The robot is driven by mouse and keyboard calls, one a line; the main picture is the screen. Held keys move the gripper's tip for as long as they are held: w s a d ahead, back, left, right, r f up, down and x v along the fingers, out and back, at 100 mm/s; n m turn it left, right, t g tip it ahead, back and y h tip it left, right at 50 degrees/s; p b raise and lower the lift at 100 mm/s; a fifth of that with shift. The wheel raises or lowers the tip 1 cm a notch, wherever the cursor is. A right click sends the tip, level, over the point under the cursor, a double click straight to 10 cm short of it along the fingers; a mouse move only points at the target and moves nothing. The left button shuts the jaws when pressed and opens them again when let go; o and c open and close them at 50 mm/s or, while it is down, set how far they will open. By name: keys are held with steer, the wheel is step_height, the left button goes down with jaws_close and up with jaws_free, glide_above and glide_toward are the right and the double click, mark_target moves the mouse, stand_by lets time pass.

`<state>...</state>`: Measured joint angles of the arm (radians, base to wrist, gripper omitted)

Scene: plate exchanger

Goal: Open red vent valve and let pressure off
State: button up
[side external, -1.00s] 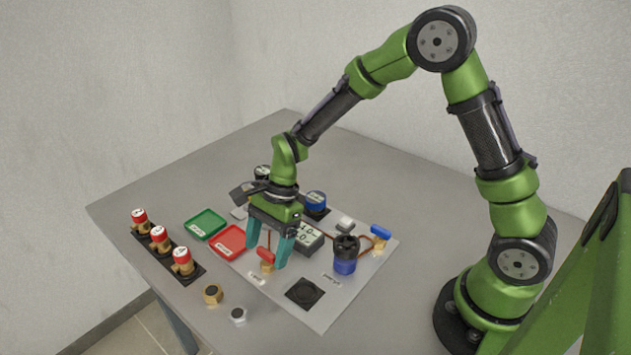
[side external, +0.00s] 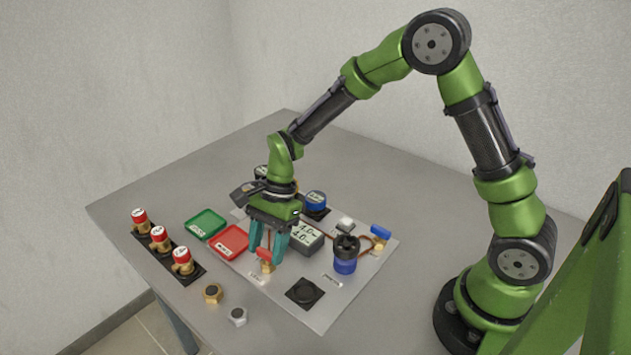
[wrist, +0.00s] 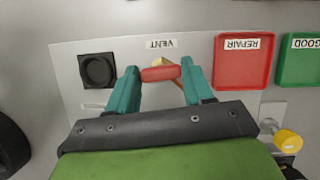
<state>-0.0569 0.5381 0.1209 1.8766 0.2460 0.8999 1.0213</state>
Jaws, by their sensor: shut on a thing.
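The red vent valve handle (wrist: 160,73) lies between the two teal fingers of my gripper (wrist: 158,78) in the wrist view, beside the VENT label (wrist: 161,43). The fingers are closed on the handle's two ends. In the side view my gripper (side external: 267,246) points down at the plate, and the red handle (side external: 264,254) shows between the fingers above its brass body (side external: 267,267). A gauge display (side external: 308,233) behind the gripper appears to read 4.0 on two lines.
A red REPAIR tray (side external: 229,241) and a green GOOD tray (side external: 205,222) sit left of the gripper. A blue-handled valve (side external: 380,233) and a blue-and-black cylinder (side external: 345,254) stand right. Several red-capped brass parts (side external: 159,236) stand in a black rack. Two loose nuts (side external: 213,293) lie in front.

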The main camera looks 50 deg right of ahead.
steer(key=n+g, duration=0.1)
steer(key=n, duration=0.3)
steer(key=shift+w+h, duration=0.1)
steer(key=shift+h, duration=0.3)
steer(key=n+g, duration=0.1)
steer(key=n, duration=0.1)
steer(key=n+g+h, duration=0.1)
steer(key=n, duration=0.1)
steer(key=shift+w+a+n, duration=0.1)
steer(key=shift+n, duration=0.3)
steer(key=n, duration=0.2)
steer(key=n+h, duration=0.1)
steer(key=n, duration=0.1)
steer(key=shift+a+g+h, duration=0.1)
steer(key=shift+g+h, duration=0.2)
steer(key=shift+w+a+r+n+h, duration=0.1)
steer(key=shift+n+h, duration=0.5)
steer(key=shift+n, duration=1.2)
steer(key=o, duration=1)
steer(key=shift+o, duration=0.2)
